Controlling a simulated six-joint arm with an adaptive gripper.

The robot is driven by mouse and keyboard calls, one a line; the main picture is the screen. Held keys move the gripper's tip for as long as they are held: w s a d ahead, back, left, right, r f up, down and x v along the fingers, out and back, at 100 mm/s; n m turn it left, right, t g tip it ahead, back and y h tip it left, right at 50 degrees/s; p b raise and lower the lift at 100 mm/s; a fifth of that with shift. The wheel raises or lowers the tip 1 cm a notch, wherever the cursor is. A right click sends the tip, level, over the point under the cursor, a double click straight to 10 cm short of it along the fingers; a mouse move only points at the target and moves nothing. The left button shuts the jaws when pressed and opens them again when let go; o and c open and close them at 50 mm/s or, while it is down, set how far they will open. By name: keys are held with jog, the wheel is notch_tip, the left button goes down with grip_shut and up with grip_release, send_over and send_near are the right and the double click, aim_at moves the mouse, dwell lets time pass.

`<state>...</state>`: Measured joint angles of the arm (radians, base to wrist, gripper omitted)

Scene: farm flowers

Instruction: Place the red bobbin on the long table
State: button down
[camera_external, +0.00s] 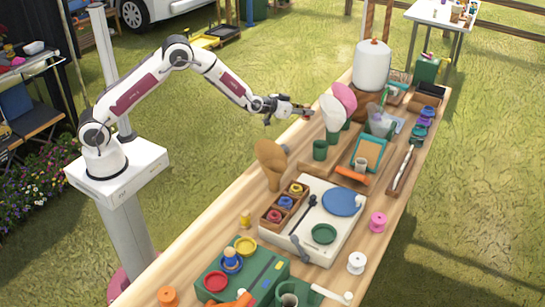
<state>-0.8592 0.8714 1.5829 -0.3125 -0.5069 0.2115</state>
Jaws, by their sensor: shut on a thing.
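My gripper (301,110) is over the left edge of the long table (218,208), left of the pink and white paddle shapes. It is shut on a small reddish thing (307,118) at its fingertips; this looks like the red bobbin, though it is tiny and mostly hidden by the fingers. I cannot tell whether it touches the table. Another red spool (275,215) sits in a wooden compartment box farther forward on the table.
The pink paddle (343,97) and white paddle (331,112) stand close to my gripper. A green cup (320,150) and brown wooden shapes (270,160) stand nearer the front. A pink spool (377,222) and white spool (356,262) stand at right. Bare wood shows along the left edge.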

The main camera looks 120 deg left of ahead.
dwell(0.5)
send_over(305, 138)
jog(key=shift+f, duration=3.1)
jog(key=shift+f, duration=0.15)
jog(key=shift+f, duration=1.75)
jog(key=shift+f, duration=0.15)
jog(key=c, duration=1.9)
grip_release()
jog(key=shift+r, duration=0.2)
jog(key=shift+v, duration=6)
